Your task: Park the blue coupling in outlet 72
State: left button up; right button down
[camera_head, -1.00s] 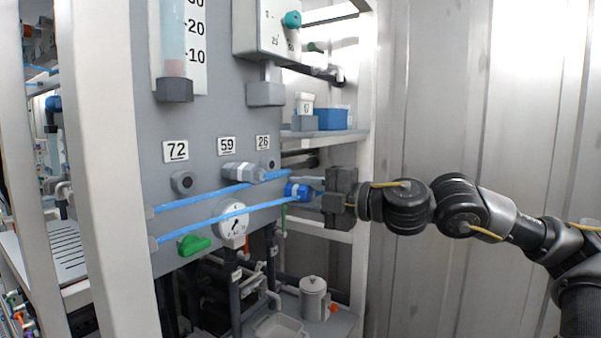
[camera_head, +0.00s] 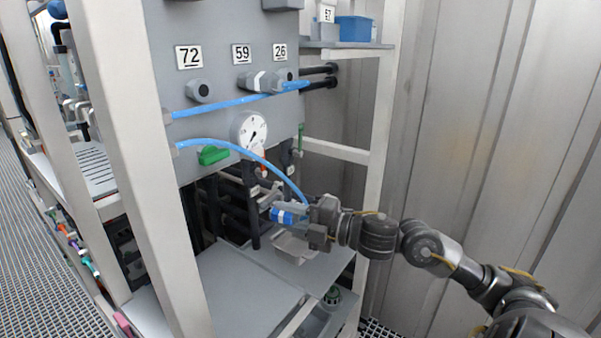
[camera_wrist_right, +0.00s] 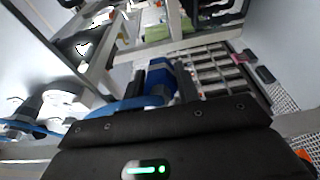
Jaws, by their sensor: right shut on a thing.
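The blue coupling (camera_head: 287,216) sits between the fingers of my right gripper (camera_head: 296,214), below the panel and above the lower shelf. A blue hose runs from it up and left to the panel edge. My left gripper is not in view.
A white frame post (camera_head: 150,150) stands left.

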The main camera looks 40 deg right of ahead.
jog(key=s+a+f, duration=0.3)
jog(key=a+f, duration=0.2)
jog(key=f, duration=0.2)
jog(key=s+a+f, duration=0.3)
jog(key=a+f, duration=0.2)
jog(key=f, duration=0.2)
jog(key=shift+s+a+f, duration=0.15)
jog(key=shift+s+a, duration=0.05)
jog(key=shift+a, duration=0.15)
jog(key=shift+d+m+h, duration=0.1)
jog(key=shift+m+h, duration=0.2)
jog(key=shift+h, duration=0.1)
